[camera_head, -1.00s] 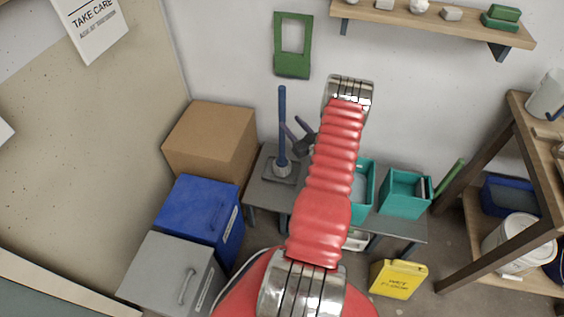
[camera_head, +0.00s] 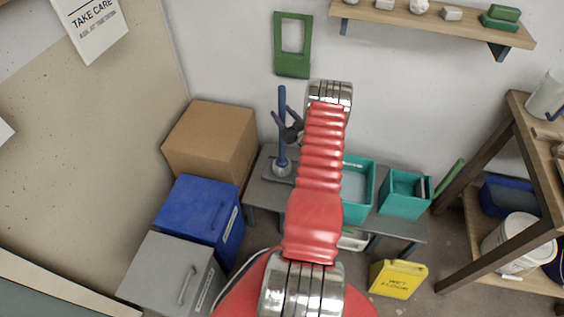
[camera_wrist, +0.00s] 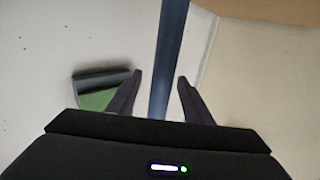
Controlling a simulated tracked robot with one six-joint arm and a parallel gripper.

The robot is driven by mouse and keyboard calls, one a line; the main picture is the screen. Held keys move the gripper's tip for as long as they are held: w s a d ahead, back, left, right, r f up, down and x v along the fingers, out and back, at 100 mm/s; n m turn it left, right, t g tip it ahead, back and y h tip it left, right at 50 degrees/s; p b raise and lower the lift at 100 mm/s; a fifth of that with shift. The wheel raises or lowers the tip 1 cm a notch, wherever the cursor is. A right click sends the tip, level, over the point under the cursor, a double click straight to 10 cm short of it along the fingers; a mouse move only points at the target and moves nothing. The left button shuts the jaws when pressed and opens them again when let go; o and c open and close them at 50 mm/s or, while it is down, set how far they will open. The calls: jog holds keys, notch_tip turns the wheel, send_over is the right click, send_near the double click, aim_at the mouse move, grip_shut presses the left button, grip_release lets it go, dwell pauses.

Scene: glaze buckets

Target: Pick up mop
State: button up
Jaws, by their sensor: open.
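The mop is an upright blue pole (camera_head: 282,115) with a grey head (camera_head: 281,168) on the grey bench. My gripper (camera_head: 282,116) is beside the upper half of the pole in the head view, with part of my arm to its right. In the wrist view the mop's blue pole (camera_wrist: 168,60) runs down between the two dark fingers of my gripper (camera_wrist: 160,80). The fingers are open, one on each side, with gaps to the pole. The pole's lower part is hidden behind the gripper body in the wrist view.
The grey bench (camera_head: 262,193) also bears teal bins (camera_head: 405,194). A cardboard box (camera_head: 210,140), a blue bin (camera_head: 197,215) and a grey bin (camera_head: 170,275) stand left. A green frame (camera_head: 292,65) hangs on the wall behind. A yellow sign (camera_head: 398,277) stands low on the right.

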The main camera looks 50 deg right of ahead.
jog(key=x, duration=0.4)
jog(key=shift+w, duration=0.1)
jog(key=shift+a, duration=0.1)
dwell(0.3)
jog(key=c, duration=1.2)
jog(key=shift+o, duration=0.2)
jog(key=shift+r, duration=0.15)
notch_tip(320, 180, up, 10)
dwell(0.4)
jog(key=shift+w, duration=0.1)
